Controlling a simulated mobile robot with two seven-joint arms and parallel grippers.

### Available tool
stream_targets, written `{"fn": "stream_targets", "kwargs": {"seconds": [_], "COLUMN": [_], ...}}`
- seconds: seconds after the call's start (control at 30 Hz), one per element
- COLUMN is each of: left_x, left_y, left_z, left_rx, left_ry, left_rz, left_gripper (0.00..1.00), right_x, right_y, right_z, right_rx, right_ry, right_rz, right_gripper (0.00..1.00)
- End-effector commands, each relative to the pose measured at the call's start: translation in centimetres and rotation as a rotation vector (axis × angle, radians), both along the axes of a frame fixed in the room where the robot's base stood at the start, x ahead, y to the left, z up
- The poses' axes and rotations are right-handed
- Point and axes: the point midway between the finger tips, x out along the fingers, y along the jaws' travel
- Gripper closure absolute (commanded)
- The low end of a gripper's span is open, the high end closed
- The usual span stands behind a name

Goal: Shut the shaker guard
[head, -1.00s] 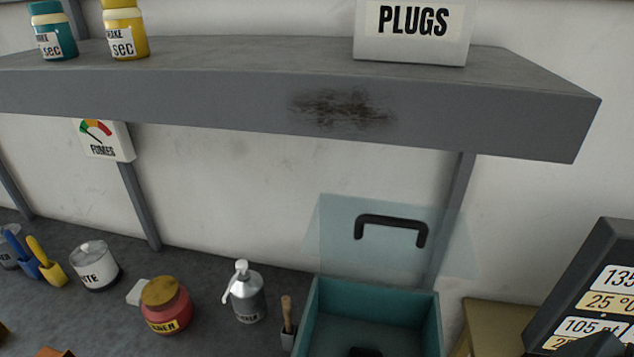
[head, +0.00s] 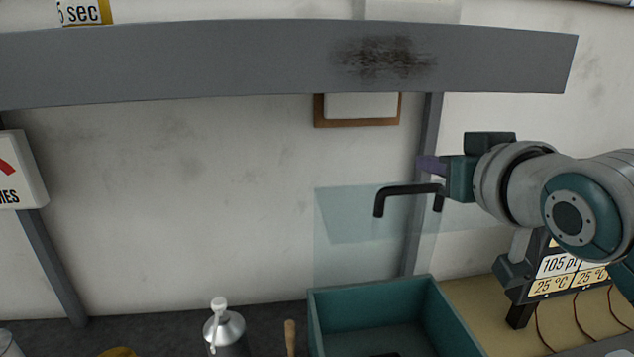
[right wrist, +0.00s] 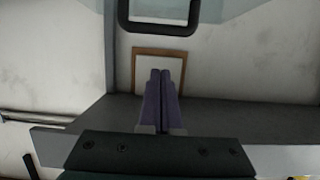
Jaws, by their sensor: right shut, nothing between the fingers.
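The shaker guard (head: 350,222) is a clear bluish panel with a black bar handle (head: 395,190). It stands raised over the open teal shaker box (head: 318,318), whose inside shows from above. My right gripper (head: 424,163) comes in from the right, with its purple fingertips just above the right part of the handle in the head view. In the right wrist view its fingers (right wrist: 164,78) are shut together and empty, and the handle (right wrist: 158,27) lies beyond their tips, apart from them in the picture. My left gripper is not in view.
A grey shelf (head: 230,60) runs across above the guard. A dark sign with number cards (head: 560,265) stands right of the box, below my right arm. A pump bottle (head: 226,330) and a wooden-handled brush (head: 290,338) stand left of the box.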

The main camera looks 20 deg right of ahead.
Motion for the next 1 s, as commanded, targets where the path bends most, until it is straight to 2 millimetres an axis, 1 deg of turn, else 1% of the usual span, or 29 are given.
{"fn": "stream_targets", "kwargs": {"seconds": [0.03, 0.23, 0.6, 0.63, 0.67, 0.73, 0.83, 1.0], "left_x": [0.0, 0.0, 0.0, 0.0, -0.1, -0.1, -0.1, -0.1], "left_y": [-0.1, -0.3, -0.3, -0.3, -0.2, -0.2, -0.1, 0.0], "left_z": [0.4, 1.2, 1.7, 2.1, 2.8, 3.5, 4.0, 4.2], "left_rx": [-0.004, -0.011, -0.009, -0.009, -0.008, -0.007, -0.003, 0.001], "left_ry": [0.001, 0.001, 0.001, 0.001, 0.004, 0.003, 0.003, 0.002], "left_rz": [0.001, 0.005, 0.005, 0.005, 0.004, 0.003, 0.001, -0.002], "left_gripper": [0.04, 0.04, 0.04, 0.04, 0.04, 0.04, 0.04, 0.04], "right_x": [0.6, 3.5, 8.3, 8.2, 7.5, 6.6, 5.8, 5.1], "right_y": [-0.2, -0.8, -2.0, -2.0, -1.8, -1.5, -1.3, -1.2], "right_z": [0.1, -0.7, -2.1, -2.3, -2.5, -3.2, -3.9, -4.6], "right_rx": [0.0, -0.001, -0.002, -0.001, 0.002, 0.002, 0.002, -0.001], "right_ry": [0.001, 0.002, 0.003, 0.006, 0.01, 0.009, 0.007, 0.004], "right_rz": [0.0, 0.001, 0.002, 0.002, 0.002, 0.002, 0.002, 0.002], "right_gripper": [1.0, 1.0, 1.0, 1.0, 1.0, 1.0, 1.0, 1.0]}}
